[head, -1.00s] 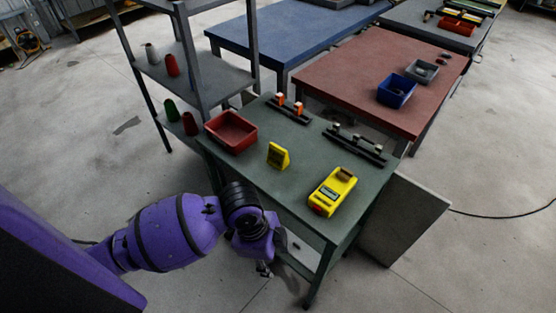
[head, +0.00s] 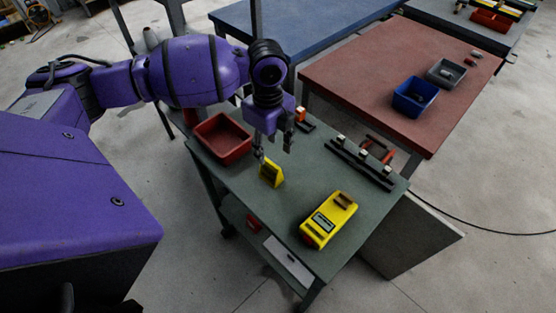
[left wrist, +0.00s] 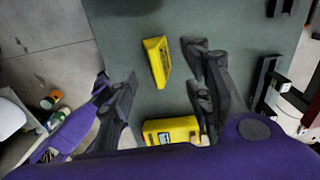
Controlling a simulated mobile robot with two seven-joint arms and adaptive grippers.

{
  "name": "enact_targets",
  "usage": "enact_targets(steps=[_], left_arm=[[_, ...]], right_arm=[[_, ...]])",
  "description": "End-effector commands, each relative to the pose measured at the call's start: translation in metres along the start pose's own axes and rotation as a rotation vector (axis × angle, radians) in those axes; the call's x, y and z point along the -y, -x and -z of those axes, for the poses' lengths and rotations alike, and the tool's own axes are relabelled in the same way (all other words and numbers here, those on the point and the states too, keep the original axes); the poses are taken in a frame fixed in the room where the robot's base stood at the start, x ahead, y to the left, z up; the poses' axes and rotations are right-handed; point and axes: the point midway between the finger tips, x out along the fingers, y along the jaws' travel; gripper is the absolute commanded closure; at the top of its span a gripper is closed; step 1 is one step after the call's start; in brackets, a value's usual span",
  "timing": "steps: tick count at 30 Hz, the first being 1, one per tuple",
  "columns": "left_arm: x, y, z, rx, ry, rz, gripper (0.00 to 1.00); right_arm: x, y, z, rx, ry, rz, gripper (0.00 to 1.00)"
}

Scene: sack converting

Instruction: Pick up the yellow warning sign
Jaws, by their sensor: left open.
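The yellow warning sign (head: 271,173) is a small wedge standing on the green-topped cart (head: 300,195). My left gripper (head: 273,150) is open and empty, pointing down above and just behind the sign in the head view. In the left wrist view the sign (left wrist: 156,62) shows ahead of the gap between the spread fingers (left wrist: 160,80), apart from both of them. My right gripper is not in view.
A red bin (head: 222,138) stands left of the sign. A yellow handheld device (head: 329,219) lies to its right. A dark rack with small blocks (head: 358,163) lies at the back right. Green tabletop between them is clear.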

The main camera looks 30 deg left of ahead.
Motion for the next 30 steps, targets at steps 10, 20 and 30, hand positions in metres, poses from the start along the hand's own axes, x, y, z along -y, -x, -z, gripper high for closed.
enact_targets(steps=[10, 20, 30], left_arm=[[-0.002, -0.035, 0.004, -0.002, 0.0, -0.002, 0.55], [-0.003, -0.075, 0.006, 0.0, -0.001, 0.0, 0.55], [-0.003, -0.074, 0.006, 0.0, -0.001, 0.001, 0.78]], right_arm=[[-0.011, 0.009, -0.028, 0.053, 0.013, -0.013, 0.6], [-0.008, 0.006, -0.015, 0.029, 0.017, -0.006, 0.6], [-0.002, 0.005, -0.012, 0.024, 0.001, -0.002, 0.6]])
